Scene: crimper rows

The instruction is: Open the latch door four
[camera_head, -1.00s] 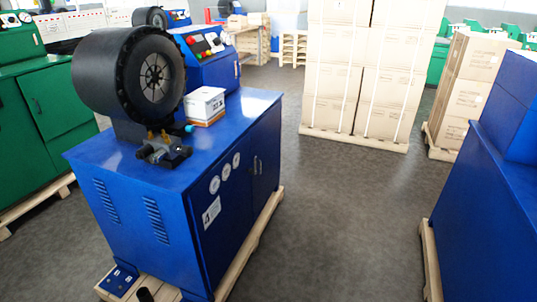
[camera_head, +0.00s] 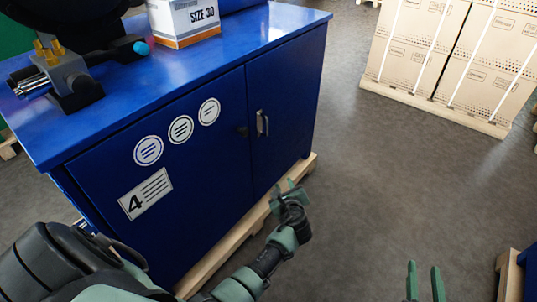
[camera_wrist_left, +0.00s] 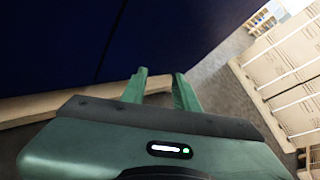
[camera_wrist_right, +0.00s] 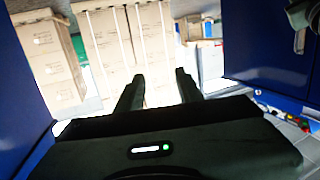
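The blue cabinet (camera_head: 215,135) with a label reading 4 (camera_head: 145,193) stands at the left in the head view. Its two doors are closed, with two small metal handles (camera_head: 262,124) beside the seam between them. My left gripper (camera_head: 290,186) is low in front of the right door, below the handles and apart from them. In the left wrist view (camera_wrist_left: 160,78) its fingers are spread and empty, with the dark blue cabinet face beyond. My right gripper (camera_head: 425,270) is at the bottom right of the head view, its fingers apart and empty over the floor.
The cabinet sits on a wooden pallet (camera_head: 235,232). A white and orange box (camera_head: 184,22) and a grey valve fitting (camera_head: 68,77) are on its top. Stacked cartons (camera_head: 455,55) stand at the back right. Grey floor (camera_head: 385,170) is free between them.

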